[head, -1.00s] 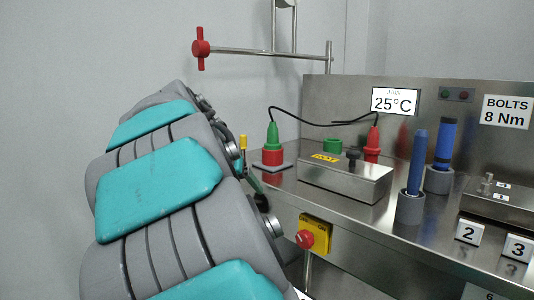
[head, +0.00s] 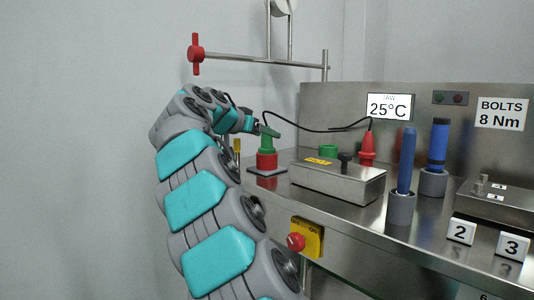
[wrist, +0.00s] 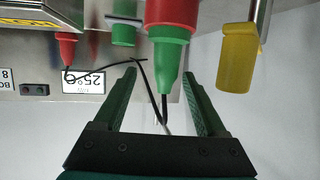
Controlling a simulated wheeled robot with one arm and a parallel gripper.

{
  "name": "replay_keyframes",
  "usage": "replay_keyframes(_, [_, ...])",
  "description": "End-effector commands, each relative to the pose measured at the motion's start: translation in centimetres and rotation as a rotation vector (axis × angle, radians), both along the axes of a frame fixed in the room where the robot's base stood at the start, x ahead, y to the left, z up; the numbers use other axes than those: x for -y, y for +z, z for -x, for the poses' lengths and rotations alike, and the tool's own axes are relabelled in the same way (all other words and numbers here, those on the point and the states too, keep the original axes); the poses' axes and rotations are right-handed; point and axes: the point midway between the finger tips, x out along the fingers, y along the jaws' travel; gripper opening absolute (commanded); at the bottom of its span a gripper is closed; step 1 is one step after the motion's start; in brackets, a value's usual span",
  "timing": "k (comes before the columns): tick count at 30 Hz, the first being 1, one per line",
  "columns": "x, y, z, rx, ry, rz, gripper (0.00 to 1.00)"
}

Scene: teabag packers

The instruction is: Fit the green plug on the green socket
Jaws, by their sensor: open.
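The green plug (head: 267,144) stands upright in a red socket (head: 266,161) on a small plate at the bench's left end. A black cable leaves its top. In the wrist view, the green plug (wrist: 172,52) points its narrow cable end between my open fingers. My gripper (wrist: 160,70) is empty, and neither finger visibly touches the plug. In the head view my gripper (head: 266,131) is at the plug's top, partly hidden by my arm. The green socket (head: 328,151) stands behind the metal box; it also shows in the wrist view (wrist: 124,32).
A red plug (head: 367,149) at the cable's other end stands behind the metal box (head: 338,182). Blue-handled tools (head: 407,160) stand to the right. A red-handled rail (head: 260,54) hangs above.

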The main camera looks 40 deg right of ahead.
Motion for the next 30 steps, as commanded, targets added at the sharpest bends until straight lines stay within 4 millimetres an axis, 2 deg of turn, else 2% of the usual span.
replay_keyframes(8, [1.7,-0.8,-0.7,-0.002,-0.002,-0.002,0.74])
replay_keyframes(18, [5.0,-2.3,-2.1,-0.001,-0.001,-0.004,0.74])
replay_keyframes(25, [5.2,-2.3,-2.2,-0.002,-0.001,-0.003,0.74])
replay_keyframes(26, [5.2,-2.3,-2.2,-0.002,-0.001,-0.003,0.72])
replay_keyframes(30, [5.2,-2.3,-2.2,-0.002,-0.001,-0.003,0.57])
